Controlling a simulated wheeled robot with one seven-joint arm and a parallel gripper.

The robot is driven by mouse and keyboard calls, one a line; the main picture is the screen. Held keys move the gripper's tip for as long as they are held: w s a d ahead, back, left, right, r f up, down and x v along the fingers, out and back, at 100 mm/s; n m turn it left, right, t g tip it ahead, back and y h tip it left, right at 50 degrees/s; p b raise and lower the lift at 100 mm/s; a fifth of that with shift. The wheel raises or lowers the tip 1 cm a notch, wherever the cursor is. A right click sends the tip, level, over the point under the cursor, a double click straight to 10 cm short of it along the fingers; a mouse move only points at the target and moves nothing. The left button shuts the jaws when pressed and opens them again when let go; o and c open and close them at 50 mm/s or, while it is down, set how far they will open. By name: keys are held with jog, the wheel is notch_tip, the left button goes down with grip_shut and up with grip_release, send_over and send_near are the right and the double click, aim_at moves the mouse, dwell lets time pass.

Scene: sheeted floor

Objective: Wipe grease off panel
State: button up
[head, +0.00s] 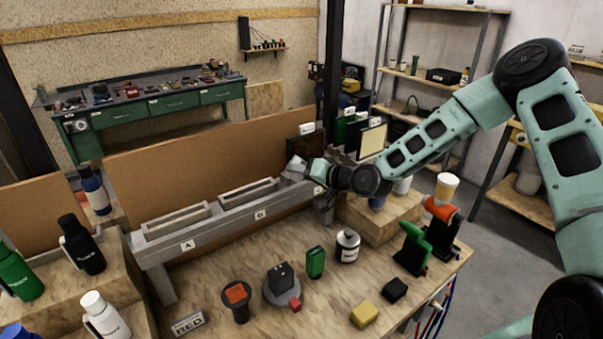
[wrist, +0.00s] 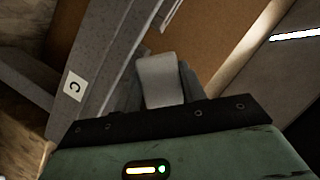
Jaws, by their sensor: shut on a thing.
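My gripper (head: 306,168) is at the far right end of the grey slotted rack (head: 225,212), near the brown back board. It is shut on a pale grey-white piece (head: 294,167), which looks like a cloth or pad. In the wrist view the pale piece (wrist: 160,80) stands between the fingers, beside the grey rack with its "C" label (wrist: 73,86). A dark panel (head: 300,146) with a small white tag stands just behind the gripper. A cream panel (head: 372,142) and green panels stand to its right. I cannot make out grease on any panel.
On the wooden bench (head: 205,295) stand a white bottle (head: 347,246), a green can (head: 315,262), black and orange tools, a yellow block (head: 364,314) and a black block (head: 394,290). Several bottles crowd the left steps. A raised wooden block (head: 365,222) is right of the rack.

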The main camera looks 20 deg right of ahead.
aim_at(298, 159)
jog(key=shift+w, duration=0.2)
